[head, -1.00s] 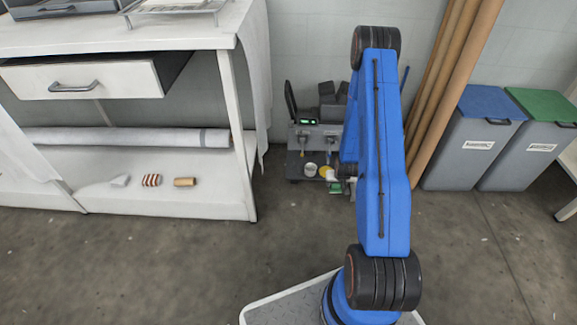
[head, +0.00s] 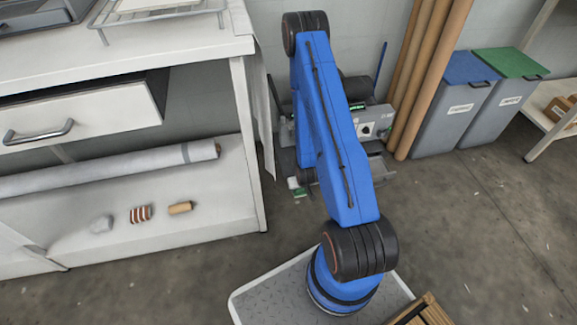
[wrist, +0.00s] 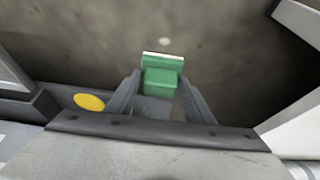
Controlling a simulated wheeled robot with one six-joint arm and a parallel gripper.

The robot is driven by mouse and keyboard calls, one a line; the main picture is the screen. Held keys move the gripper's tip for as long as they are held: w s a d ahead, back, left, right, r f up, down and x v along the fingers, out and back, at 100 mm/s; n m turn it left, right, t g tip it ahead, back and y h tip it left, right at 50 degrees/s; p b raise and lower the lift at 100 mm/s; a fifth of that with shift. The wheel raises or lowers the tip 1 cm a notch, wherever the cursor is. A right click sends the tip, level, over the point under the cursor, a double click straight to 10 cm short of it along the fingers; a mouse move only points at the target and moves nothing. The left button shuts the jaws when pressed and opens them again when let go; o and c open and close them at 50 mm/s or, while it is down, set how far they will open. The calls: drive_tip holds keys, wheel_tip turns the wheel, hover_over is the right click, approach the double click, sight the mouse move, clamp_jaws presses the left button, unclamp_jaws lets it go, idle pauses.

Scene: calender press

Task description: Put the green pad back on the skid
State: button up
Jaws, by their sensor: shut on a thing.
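The green pad (wrist: 162,84) is a small green block with a pale top edge. It sits between the two fingers of my gripper (wrist: 159,80) in the wrist view, with bare floor beyond it. In the head view the pad (head: 297,189) shows as a small green and white patch low near the floor, left of my blue arm. My gripper is mostly hidden by the arm there. A low grey base (head: 283,160) under the machine looks like the skid; my arm covers much of it. Its grey surface with a yellow disc (wrist: 90,102) shows beside the gripper in the wrist view.
A grey machine (head: 374,122) stands behind my arm. A white bench (head: 250,140) with an open drawer (head: 85,110) is on the left. Cardboard tubes (head: 425,80) and two lidded bins (head: 452,110) stand right. A slatted wooden thing (head: 428,310) is at the bottom. Floor at right is clear.

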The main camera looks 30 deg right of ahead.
drive_tip(key=w+d, duration=0.1)
drive_tip(key=w, duration=0.3)
drive_tip(key=w+d, duration=0.1)
drive_tip(key=w, duration=0.3)
drive_tip(key=w+d, duration=0.1)
drive_tip(key=w, duration=0.3)
drive_tip(key=shift+w+d, duration=0.2)
drive_tip(key=shift+d, duration=0.1)
drive_tip(key=w, duration=0.1)
drive_tip(key=w+d, duration=0.1)
drive_tip(key=w, duration=0.1)
drive_tip(key=shift+w, duration=0.25)
drive_tip(key=shift+s+f, duration=0.2)
drive_tip(key=shift+f, duration=0.5)
drive_tip(key=shift+f, duration=0.15)
drive_tip(key=o, duration=1.1)
